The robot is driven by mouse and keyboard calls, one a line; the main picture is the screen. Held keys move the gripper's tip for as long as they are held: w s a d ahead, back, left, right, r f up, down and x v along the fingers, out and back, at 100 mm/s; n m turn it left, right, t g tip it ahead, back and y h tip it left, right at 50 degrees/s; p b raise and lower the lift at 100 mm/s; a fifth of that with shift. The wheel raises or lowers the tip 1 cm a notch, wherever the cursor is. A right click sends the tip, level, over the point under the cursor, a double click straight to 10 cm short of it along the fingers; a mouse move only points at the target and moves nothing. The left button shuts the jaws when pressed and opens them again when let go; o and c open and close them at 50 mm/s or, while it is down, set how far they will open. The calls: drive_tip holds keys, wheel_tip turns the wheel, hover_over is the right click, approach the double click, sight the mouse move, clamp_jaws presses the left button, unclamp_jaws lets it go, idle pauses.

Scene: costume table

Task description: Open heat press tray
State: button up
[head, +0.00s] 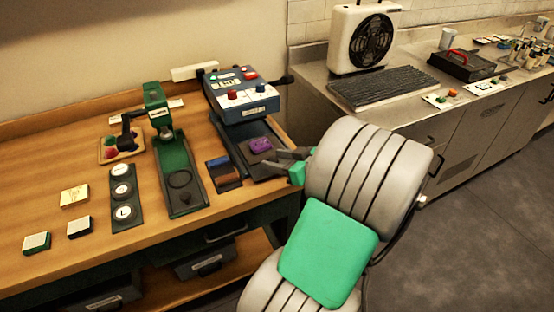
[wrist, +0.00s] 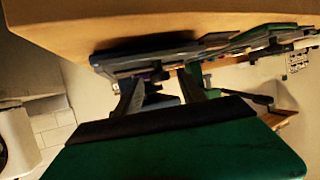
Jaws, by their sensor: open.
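The heat press (head: 240,97) is a blue box with a display, red knobs and a dark side handle, at the table's back right. A dark flat tray (head: 270,170) shows in front of and below it, with a purple piece (head: 260,145) on it. I cannot tell how far the tray is slid out. My gripper (head: 276,160) is open at the tray's right front, close to the table edge; the head view does not settle whether it touches. In the wrist view the open fingers (wrist: 160,88) point at dark flat plates (wrist: 150,57) on the table edge.
A green press (head: 175,165) and a black strip with round badges (head: 122,190) stand left on the wooden table (head: 40,165). A small dark case (head: 223,174) lies beside the tray. A counter with a fan (head: 362,40) is at right. Floor (head: 470,230) is clear.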

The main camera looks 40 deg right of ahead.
drive_tip(key=v, duration=0.7)
drive_tip(key=shift+s+r+b, duration=0.15)
drive_tip(key=shift+s+b, duration=0.15)
drive_tip(key=shift+s, duration=0.1)
